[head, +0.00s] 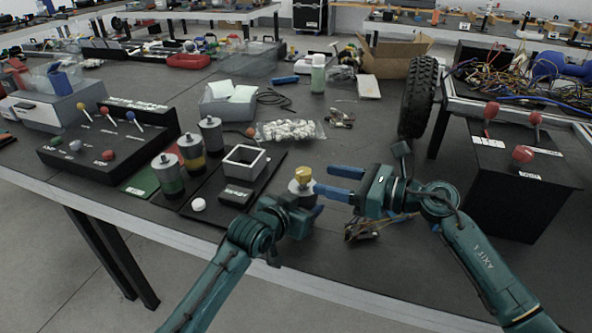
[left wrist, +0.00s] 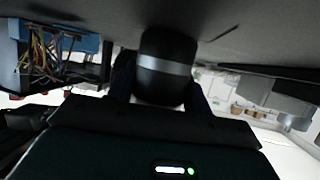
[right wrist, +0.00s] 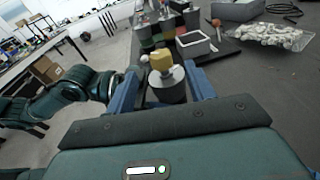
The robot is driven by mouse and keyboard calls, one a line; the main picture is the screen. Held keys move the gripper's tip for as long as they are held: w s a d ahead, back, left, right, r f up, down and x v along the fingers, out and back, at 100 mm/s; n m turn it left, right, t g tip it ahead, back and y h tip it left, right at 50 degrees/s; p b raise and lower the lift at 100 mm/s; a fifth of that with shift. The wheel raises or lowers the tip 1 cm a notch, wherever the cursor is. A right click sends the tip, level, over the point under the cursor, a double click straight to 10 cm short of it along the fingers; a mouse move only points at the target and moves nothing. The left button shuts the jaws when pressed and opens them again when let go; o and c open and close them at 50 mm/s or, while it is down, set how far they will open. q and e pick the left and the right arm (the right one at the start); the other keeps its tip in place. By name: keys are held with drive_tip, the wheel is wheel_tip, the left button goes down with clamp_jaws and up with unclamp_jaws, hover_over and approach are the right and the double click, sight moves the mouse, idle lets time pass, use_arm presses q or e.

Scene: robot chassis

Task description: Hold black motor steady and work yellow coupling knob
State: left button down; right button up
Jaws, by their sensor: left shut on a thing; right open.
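The black motor (left wrist: 165,68) shows in the left wrist view as a dark cylinder with a silver band, between the fingers of my left gripper (left wrist: 162,88). In the head view my left gripper (head: 303,200) is shut on it above the table. The yellow coupling knob (head: 303,173) sits on top of the motor's grey upper end. My right gripper (head: 337,182) is open just right of the knob, its blue fingers pointing at it. In the right wrist view the knob (right wrist: 160,61) lies between and beyond the open fingers (right wrist: 162,88). I cannot see finger contact with the knob.
A wire bundle (head: 365,228) lies below my right gripper. A black box with red knobs (head: 520,185) and a tyre (head: 418,97) stand at right.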

sight(297, 171)
drive_tip(key=w+a+t, duration=0.1)
drive_tip(key=a, duration=0.1)
drive_tip(key=w+a, duration=0.1)
drive_tip(key=a, duration=0.2)
drive_tip(key=w+a+m+t, duration=0.1)
drive_tip(key=w+a, duration=0.1)
drive_tip(key=shift+a+f+t, duration=0.3)
drive_tip(key=shift+a+f, duration=0.05)
drive_tip(key=shift+f, duration=0.05)
drive_tip(key=shift+c, duration=0.4)
drive_tip(key=c, duration=0.9)
